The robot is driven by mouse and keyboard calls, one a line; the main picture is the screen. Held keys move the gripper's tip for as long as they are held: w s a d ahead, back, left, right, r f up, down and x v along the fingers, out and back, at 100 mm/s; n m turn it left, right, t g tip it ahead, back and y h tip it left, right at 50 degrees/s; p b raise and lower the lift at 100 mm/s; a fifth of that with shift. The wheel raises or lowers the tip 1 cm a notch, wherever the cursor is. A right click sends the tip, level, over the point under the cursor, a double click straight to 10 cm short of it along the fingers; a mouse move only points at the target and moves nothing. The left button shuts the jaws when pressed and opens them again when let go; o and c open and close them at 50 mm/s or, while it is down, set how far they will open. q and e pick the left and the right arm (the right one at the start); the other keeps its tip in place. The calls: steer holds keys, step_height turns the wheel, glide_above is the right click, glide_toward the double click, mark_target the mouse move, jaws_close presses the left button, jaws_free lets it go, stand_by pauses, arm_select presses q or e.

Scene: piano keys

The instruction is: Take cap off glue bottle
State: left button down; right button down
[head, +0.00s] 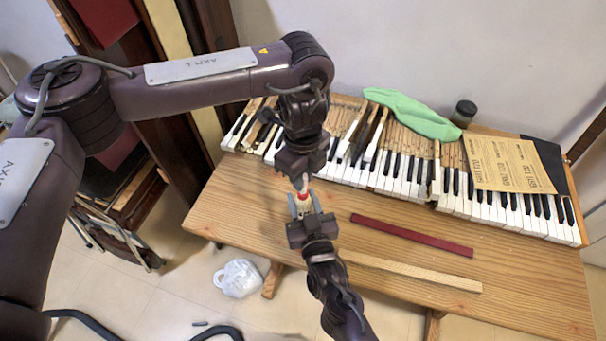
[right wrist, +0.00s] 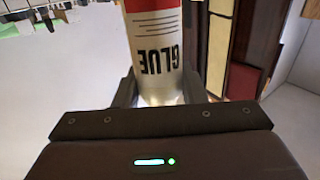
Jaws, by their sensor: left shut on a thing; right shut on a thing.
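The glue bottle (head: 304,197) is white with a red band and stands out above the table's front left part. My right gripper (head: 304,204) is shut on its body from the front. In the right wrist view the bottle (right wrist: 155,45) sits between the fingers (right wrist: 158,90), with its GLUE label upside down. My left gripper (head: 305,180) comes down from above and is shut at the bottle's top end, on the cap. The cap is mostly hidden by the fingers, and I cannot tell whether it is apart from the bottle. The right wrist view does not show the cap.
A wooden table (head: 240,210) carries a row of piano keys (head: 400,180). A dark red strip (head: 412,235) and a light wooden strip (head: 410,270) lie in front. A green cloth (head: 412,113), a dark jar (head: 463,112) and a printed paper (head: 506,164) lie behind. A white bag (head: 239,278) is on the floor.

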arm_select(q)
steer(key=shift+r, duration=2)
arm_select(e)
steer(key=c, duration=0.8)
jaws_free()
arm_select(q)
step_height(320, 180, down, 2)
steer(key=shift+f+b, duration=0.1)
steer(key=shift+b, duration=0.95)
arm_select(e)
steer(key=v, duration=1.2)
